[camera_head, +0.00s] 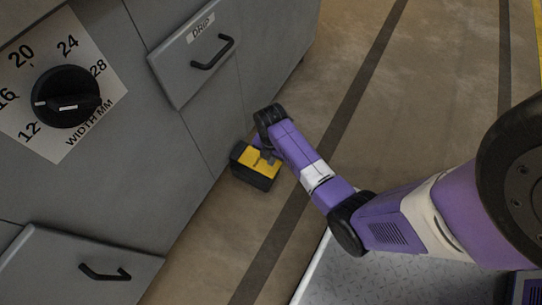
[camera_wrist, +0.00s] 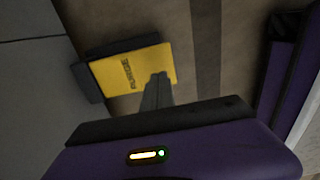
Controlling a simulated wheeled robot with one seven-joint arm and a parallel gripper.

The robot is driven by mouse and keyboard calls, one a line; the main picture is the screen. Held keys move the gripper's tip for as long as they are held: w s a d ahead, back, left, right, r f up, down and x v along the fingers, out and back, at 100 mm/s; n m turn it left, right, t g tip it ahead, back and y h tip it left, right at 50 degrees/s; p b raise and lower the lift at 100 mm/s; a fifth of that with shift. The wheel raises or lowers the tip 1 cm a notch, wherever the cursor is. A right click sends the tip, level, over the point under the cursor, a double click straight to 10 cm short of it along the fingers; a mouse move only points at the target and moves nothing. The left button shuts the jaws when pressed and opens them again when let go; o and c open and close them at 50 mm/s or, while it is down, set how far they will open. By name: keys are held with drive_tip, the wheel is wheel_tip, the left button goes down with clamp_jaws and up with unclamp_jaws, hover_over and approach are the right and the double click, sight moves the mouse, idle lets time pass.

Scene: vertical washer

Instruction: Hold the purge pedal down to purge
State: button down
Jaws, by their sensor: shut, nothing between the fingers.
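The purge pedal (camera_head: 261,161) is a yellow plate in a black housing on the floor, at the foot of the grey cabinet. In the wrist view the yellow plate (camera_wrist: 132,72) carries the word PURGE. My gripper (camera_wrist: 158,80) is shut and empty, with its fingertips over the right part of the plate. They look to be at or very near its surface; I cannot tell whether they press it. In the head view my gripper (camera_head: 267,157) is partly hidden by my purple arm. I cannot tell how far down the plate is.
The grey cabinet (camera_head: 165,125) stands left of the pedal. It bears a WIDTH MM dial (camera_head: 66,96), a DRIP drawer (camera_head: 195,60) and a lower panel with a handle (camera_head: 104,273). The brown floor right of the pedal is open, with dark stripes.

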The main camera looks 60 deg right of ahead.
sight(271, 168)
drive_tip(key=shift+f+b, duration=0.95)
drive_tip(key=shift+f, duration=0.95)
